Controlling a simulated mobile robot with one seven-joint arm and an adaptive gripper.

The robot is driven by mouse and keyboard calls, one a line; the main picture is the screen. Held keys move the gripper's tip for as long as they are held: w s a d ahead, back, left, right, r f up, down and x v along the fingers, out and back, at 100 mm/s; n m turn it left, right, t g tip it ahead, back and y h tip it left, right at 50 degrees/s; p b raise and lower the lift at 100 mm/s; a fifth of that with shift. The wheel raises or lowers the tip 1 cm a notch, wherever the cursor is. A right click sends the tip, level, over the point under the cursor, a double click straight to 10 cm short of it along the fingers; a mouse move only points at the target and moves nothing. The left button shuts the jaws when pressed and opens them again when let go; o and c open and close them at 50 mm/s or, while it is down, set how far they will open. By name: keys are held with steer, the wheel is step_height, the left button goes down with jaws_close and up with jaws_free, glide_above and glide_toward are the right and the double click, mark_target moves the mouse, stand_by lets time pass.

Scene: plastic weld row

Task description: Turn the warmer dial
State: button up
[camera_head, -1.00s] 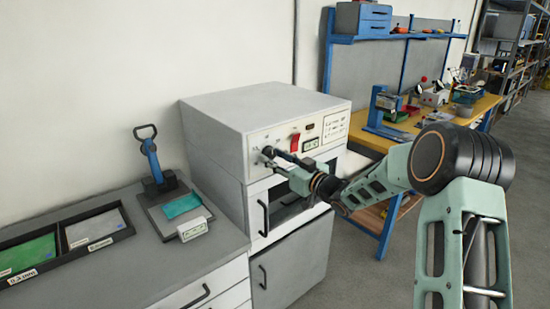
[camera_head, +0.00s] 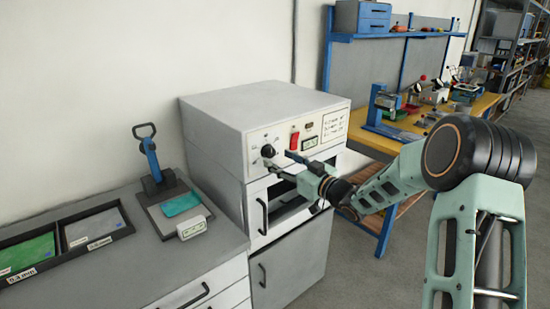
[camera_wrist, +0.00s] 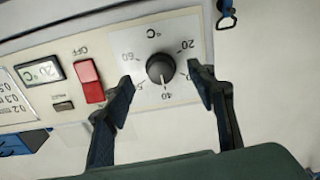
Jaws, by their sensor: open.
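The warmer (camera_head: 265,115) is a light grey and white cabinet with a control panel along its top front edge. Its dial (camera_head: 268,151) is a round black knob at the left of that panel. In the wrist view the dial (camera_wrist: 160,68) sits on a plate marked in °C, with numbers from 20 to 60, and its pointer is near the 40. My gripper (camera_head: 278,160) is open in front of the panel. In the wrist view my gripper (camera_wrist: 160,85) has one finger on each side of the dial, with gaps between them and the knob.
The panel also has a red switch (camera_wrist: 88,82) marked OFF and a display (camera_wrist: 40,72) reading 20 °C. Below are an open bay and door handles. A grey counter (camera_head: 120,270) with a hand press (camera_head: 152,165) stands to the left. A workbench (camera_head: 375,140) is at the right.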

steer(key=v, duration=0.8)
steer(key=shift+s+d, duration=0.25)
steer(key=shift+r, duration=0.1)
